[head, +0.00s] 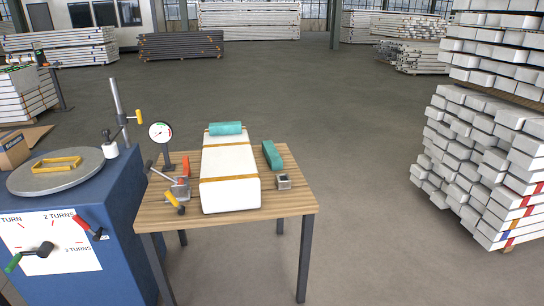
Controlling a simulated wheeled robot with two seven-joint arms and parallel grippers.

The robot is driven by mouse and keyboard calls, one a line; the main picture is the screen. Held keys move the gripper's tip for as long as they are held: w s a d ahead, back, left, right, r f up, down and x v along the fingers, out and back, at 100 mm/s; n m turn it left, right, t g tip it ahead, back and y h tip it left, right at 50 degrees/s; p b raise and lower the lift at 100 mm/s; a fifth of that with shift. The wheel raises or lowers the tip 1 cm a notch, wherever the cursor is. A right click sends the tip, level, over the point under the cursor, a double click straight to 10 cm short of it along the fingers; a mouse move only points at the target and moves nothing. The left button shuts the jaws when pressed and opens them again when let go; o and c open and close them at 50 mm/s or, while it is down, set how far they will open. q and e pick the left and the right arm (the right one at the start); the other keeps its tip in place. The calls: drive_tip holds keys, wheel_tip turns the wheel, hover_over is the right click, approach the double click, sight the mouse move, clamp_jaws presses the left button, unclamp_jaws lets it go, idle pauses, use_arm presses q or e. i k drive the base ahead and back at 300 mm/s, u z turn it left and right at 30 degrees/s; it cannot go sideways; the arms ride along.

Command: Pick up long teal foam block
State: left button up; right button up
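Two teal blocks are in the head view. One teal block (226,128) lies crosswise at the far end of a large white wrapped block (229,195), apparently on top of it. The other teal block (272,155) lies on the wooden table (285,207), to the right of the white block and angled away from me. I cannot tell for certain which is the long foam one. Neither of my grippers is in view.
A dial gauge (160,133), a red piece (185,167), a yellow-handled tool (174,203) and a small grey metal block (284,182) are on the table. A blue machine (120,215) stands close at left. Stacked white beams (480,150) are at right; the floor between is clear.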

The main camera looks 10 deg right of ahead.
sight(274, 159)
drive_tip(key=u, duration=0.45)
drive_tip(key=k, duration=1.1)
drive_tip(key=u, duration=0.65)
drive_tip(key=i, duration=2.35)
drive_tip(key=z, duration=0.85)
